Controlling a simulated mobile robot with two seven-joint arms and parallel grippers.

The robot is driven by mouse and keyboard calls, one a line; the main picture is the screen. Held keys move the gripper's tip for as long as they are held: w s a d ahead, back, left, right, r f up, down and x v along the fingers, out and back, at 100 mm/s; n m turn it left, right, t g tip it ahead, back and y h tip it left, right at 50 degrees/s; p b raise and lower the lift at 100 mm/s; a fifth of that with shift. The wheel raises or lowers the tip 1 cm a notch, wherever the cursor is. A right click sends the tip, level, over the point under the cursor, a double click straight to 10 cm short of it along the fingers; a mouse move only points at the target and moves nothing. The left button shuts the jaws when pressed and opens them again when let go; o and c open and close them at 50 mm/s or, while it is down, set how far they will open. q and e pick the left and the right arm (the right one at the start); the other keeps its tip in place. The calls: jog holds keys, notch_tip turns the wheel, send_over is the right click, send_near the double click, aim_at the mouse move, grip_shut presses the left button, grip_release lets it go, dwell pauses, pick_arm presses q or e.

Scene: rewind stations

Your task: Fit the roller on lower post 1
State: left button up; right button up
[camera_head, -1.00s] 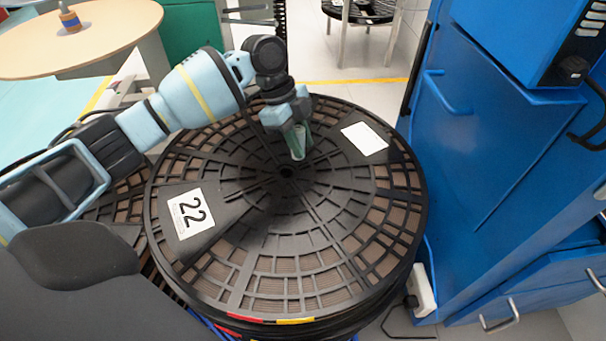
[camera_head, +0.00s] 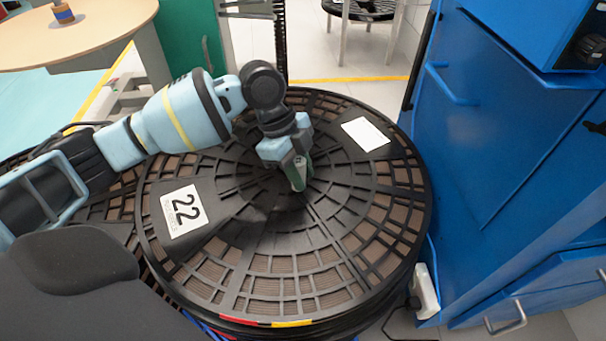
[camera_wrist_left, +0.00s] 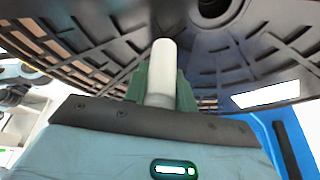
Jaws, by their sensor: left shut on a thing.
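My left gripper (camera_head: 297,174) is above the middle of the big black reel marked 22 and points down. Its green fingers are shut on the roller, a smooth white cylinder (camera_wrist_left: 163,72) that shows between them in the left wrist view. In the head view the roller is mostly hidden by the fingers. The reel's dark centre hole (camera_wrist_left: 212,6) shows at the top of the left wrist view, apart from the roller's end. I cannot make out lower post 1 in either view. My right gripper is not in view.
The black reel (camera_head: 262,262) fills the middle, with another reel beside it at left. A blue cabinet (camera_head: 490,150) with handles stands close on the right. A round wooden top (camera_head: 100,40) is at the back left. Pale floor (camera_head: 330,60) shows behind.

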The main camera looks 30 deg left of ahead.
pick_arm(q)
jog(key=shift+f, duration=0.15)
jog(key=o, duration=1)
jog(key=p+v, duration=0.4)
jog(key=v, duration=0.7)
jog(key=shift+o, duration=0.3)
jog(key=shift+a+r, duration=0.15)
jog(key=shift+r, duration=0.4)
